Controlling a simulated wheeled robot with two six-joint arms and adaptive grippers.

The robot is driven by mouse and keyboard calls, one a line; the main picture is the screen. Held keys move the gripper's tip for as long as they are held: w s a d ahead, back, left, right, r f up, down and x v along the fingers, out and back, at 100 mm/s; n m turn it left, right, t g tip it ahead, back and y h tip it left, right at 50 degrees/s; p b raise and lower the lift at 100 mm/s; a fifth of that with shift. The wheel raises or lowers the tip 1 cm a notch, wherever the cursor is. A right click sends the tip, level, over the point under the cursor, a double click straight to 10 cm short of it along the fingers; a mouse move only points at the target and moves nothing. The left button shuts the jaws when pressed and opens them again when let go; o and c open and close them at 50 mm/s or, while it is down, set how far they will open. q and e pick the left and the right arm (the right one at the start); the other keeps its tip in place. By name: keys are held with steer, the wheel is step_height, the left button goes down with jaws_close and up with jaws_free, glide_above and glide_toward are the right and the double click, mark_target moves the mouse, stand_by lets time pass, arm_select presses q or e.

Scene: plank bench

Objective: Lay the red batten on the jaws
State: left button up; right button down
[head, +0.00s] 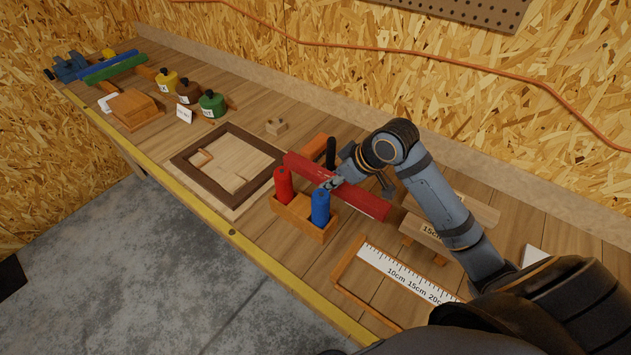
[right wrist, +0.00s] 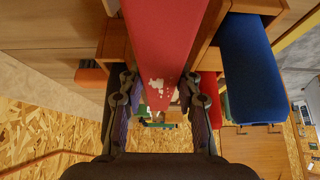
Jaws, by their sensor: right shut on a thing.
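The red batten (head: 365,199) is held in my right gripper (head: 335,183), tilted over the middle of the bench, above and behind a wooden holder with red and blue pieces. In the right wrist view the red batten (right wrist: 160,35) runs between the two fingers of my right gripper (right wrist: 160,100), with pale worn patches near its end. The jaws appear to be the blue vise (head: 66,69) at the far left end of the bench. A blue batten (head: 108,65) and a green batten (head: 120,70) lie beside it. My left gripper is not in view.
The wooden holder (head: 293,219) carries a red cylinder (head: 283,186) and a blue cylinder (head: 320,208). A dark-framed tray (head: 180,165), several jars, a card (head: 184,115) and an orange-brown box (head: 134,108) stand leftward. A ruler (head: 400,272) lies in front of my right arm.

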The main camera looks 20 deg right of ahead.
mark_target(332, 206)
step_height(332, 206, down, 3)
steer(key=shift+f, duration=0.7)
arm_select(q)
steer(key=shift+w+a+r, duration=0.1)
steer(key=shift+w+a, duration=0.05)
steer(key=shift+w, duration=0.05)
arm_select(e)
steer(key=shift+f, duration=1.45)
steer(key=shift+f, duration=0.15)
steer(key=c, duration=1.2)
jaws_free()
